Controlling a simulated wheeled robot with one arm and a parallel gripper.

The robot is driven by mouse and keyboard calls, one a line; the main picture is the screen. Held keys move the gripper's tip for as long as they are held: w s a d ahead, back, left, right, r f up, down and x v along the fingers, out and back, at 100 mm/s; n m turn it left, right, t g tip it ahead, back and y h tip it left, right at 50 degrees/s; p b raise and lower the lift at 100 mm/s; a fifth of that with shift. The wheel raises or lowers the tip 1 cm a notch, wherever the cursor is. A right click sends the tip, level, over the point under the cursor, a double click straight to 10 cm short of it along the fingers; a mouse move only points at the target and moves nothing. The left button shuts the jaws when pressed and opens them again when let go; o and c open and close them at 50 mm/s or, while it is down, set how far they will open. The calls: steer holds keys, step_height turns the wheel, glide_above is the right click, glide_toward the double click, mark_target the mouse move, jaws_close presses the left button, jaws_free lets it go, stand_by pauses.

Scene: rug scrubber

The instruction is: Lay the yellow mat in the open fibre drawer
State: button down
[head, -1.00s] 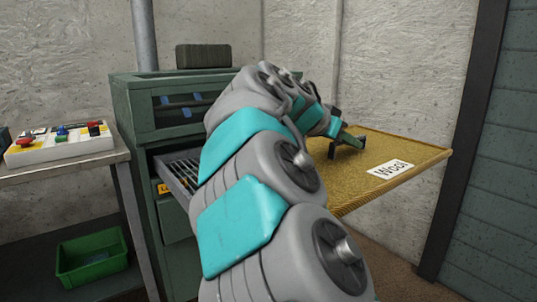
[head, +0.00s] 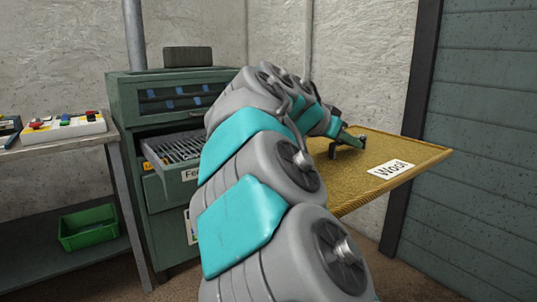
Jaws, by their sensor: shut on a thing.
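My gripper (head: 347,142) is shut on the yellow mat (head: 385,157), near its left side, and holds it up off the floor. The mat is flat, stiff-looking and about level, with a white label reading "Wool" on its front right part. My arm hides the mat's left end. The open drawer (head: 183,149) is pulled out of the green cabinet, to the left of the mat, with a slatted or ribbed inside. Its front label begins with "Fe"; the rest is hidden behind my arm.
The green cabinet (head: 128,94) has a windowed top with a dark box (head: 188,57) on it. At left a bench (head: 55,150) carries a white panel with coloured knobs (head: 65,127); a green bin (head: 90,228) sits on its lower shelf. A dark post and slatted wall stand at right.

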steer(key=shift+w+d+f+n, duration=0.25)
steer(key=shift+w+f+n, duration=0.1)
steer(key=shift+f, duration=0.35)
steer(key=shift+w+f+t, duration=0.25)
steer(key=shift+f+t, duration=0.05)
steer(key=w+a+f+n+t+y, duration=0.1)
steer(key=w+f+n+t+y, duration=0.1)
steer(key=f, duration=0.9)
steer(key=w+a+f+n+t+y, duration=0.1)
steer(key=f+n+y, duration=0.3)
steer(key=f, duration=0.8)
steer(key=shift+w+a+n+t, duration=0.4)
steer(key=shift+w+a, duration=0.15)
steer(key=shift+w, duration=0.15)
